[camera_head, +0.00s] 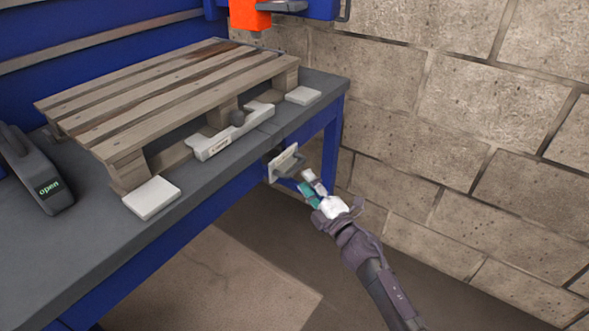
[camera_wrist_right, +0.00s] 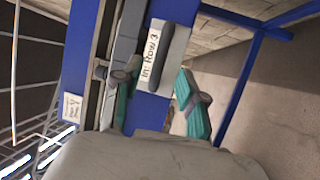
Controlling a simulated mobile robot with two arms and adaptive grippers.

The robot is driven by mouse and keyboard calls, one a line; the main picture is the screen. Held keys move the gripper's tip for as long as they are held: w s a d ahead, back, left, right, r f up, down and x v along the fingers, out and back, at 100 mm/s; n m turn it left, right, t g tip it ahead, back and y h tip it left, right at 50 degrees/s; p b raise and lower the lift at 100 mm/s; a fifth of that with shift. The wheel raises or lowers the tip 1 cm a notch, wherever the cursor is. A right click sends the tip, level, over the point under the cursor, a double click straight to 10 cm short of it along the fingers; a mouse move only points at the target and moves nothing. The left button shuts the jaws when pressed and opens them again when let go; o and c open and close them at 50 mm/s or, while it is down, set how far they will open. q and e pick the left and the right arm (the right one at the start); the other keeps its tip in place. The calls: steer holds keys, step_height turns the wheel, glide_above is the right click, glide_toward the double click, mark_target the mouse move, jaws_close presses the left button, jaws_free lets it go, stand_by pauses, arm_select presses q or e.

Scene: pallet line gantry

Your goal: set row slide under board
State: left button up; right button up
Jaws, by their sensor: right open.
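A slide plate (camera_head: 284,160) with a grey handle is on the front side of the bench, below its top edge. In the wrist view the plate (camera_wrist_right: 178,60) reads "In: Row 3". My right gripper (camera_head: 312,185) is open just to the right of the handle. My left gripper is out of view.
A pale bar with a dark knob (camera_head: 235,132) lies at the pallet's front side. White pads (camera_head: 152,197) sit by its two front corners. A dark device (camera_head: 35,170) at left reads "open". A block wall (camera_head: 450,110) stands at right. An orange part (camera_head: 250,13) hangs above.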

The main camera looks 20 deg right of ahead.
mark_target(295, 166)
steer(key=shift+b+x, duration=0.3)
steer(key=shift+x, duration=2.9)
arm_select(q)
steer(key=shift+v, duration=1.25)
arm_select(e)
steer(key=shift+f, duration=0.1)
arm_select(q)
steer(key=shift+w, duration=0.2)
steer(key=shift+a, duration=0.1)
arm_select(e)
jaws_close()
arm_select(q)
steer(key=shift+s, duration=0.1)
